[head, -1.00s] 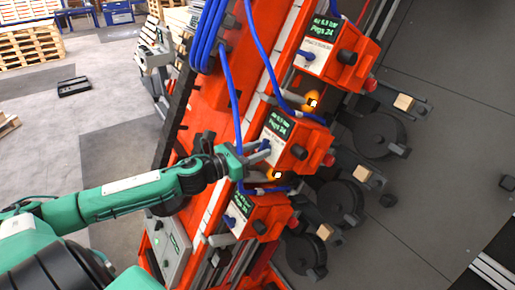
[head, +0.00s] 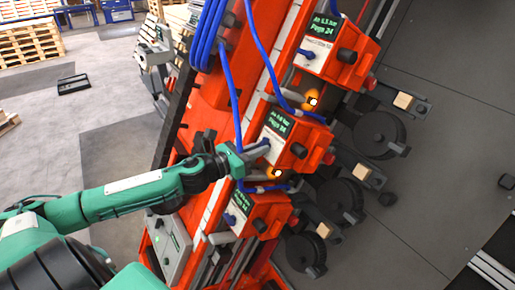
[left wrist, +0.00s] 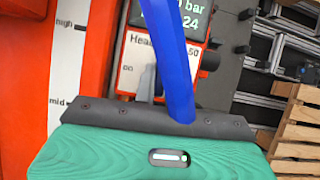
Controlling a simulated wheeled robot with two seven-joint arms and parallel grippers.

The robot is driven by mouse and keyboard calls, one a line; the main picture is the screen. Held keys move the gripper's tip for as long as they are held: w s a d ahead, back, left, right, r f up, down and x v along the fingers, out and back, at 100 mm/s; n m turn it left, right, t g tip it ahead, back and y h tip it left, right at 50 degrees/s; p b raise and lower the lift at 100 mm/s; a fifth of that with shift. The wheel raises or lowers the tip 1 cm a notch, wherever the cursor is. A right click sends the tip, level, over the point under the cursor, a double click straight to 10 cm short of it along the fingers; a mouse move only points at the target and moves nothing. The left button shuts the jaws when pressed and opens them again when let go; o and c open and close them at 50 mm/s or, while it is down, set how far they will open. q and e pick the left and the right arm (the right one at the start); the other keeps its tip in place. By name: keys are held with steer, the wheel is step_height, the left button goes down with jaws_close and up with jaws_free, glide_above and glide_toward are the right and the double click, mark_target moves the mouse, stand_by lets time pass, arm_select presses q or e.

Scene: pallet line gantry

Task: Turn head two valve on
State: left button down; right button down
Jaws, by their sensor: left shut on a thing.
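The middle filling head (head: 290,137) is an orange box with a green-lit display and a white label. A small blue valve lever (head: 262,143) sits on its left face. My left gripper (head: 259,150) has its fingertips at this lever and is shut on it; the fingers cover part of the lever. In the left wrist view, the head's label (left wrist: 133,60) reads "Hea…", the rest hidden by a blue hose (left wrist: 175,70) crossing close in front of the camera. The grip itself is mostly hidden there. My right gripper is not in view.
Similar orange heads stand above (head: 338,50) and below (head: 258,212) on the slanted orange frame. Blue hoses (head: 233,90) hang beside my left gripper. Orange lamps (head: 311,101) sit between heads. Dark round wheels (head: 379,133) lie to the right. Open floor (head: 100,120) is at left.

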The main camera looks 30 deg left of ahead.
arm_select(q)
steer(key=n+p, duration=0.1)
steer(key=n+y+p, duration=0.1)
steer(key=n, duration=0.1)
steer(key=n+y, duration=0.1)
steer(key=n, duration=0.1)
steer(key=shift+d+r+p, duration=0.2)
steer(key=shift+r+p, duration=0.05)
steer(key=shift+p, duration=0.15)
steer(key=shift+d+r+n+g+y+p, duration=0.1)
steer(key=shift+n+g+y+p, duration=0.75)
steer(key=shift+n, duration=1.75)
steer(key=shift+d+r+n+g+y+p, duration=0.15)
steer(key=shift+n+g+y+p, duration=0.25)
steer(key=shift+n+y+p, duration=1.5)
steer(key=shift+d+n+g+y+p, duration=0.15)
steer(key=shift+n+g+y, duration=0.4)
steer(key=shift+n, duration=2.75)
steer(key=c, duration=1.5)
jaws_free()
steer(key=shift+a, duration=0.1)
steer(key=shift+o, duration=0.2)
